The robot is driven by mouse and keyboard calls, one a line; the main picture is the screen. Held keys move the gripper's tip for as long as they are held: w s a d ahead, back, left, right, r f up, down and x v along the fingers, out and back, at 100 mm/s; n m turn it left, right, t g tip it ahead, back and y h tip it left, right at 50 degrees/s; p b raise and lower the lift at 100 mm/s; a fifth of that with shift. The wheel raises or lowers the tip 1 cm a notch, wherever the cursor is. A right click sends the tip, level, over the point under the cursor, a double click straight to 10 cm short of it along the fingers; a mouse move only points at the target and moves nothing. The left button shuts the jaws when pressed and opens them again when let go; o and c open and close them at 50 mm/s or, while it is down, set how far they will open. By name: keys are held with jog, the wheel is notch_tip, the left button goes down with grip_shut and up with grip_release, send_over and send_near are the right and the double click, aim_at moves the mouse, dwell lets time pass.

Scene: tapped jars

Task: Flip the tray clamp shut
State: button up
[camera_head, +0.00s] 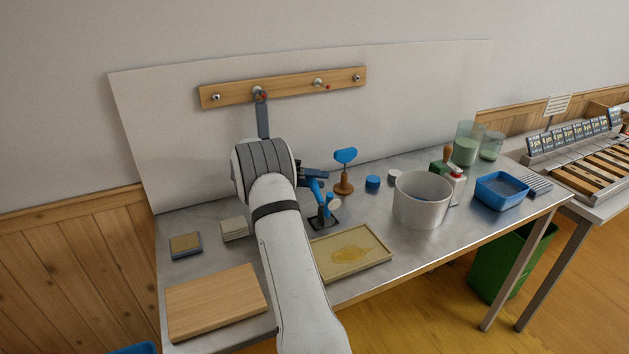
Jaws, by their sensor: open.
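The tray clamp (322,206) is blue on a dark base plate (323,223), at the back left corner of the tan tray (387,250). The tray lies flat and holds a yellowish patch. My gripper (318,175) is open, just above and behind the top of the clamp. My arm hides part of its fingers, and I cannot tell whether they touch the clamp.
A wooden board (215,300) lies at front left. Right of the clamp stand a blue-topped wooden stand (344,180), a blue cap (373,182) and a large white pot (421,205). A blue bin (500,195) stands farther right. A peg rail (285,87) is on the back panel.

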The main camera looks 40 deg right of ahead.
jog(key=shift+c, duration=0.2)
grip_shut()
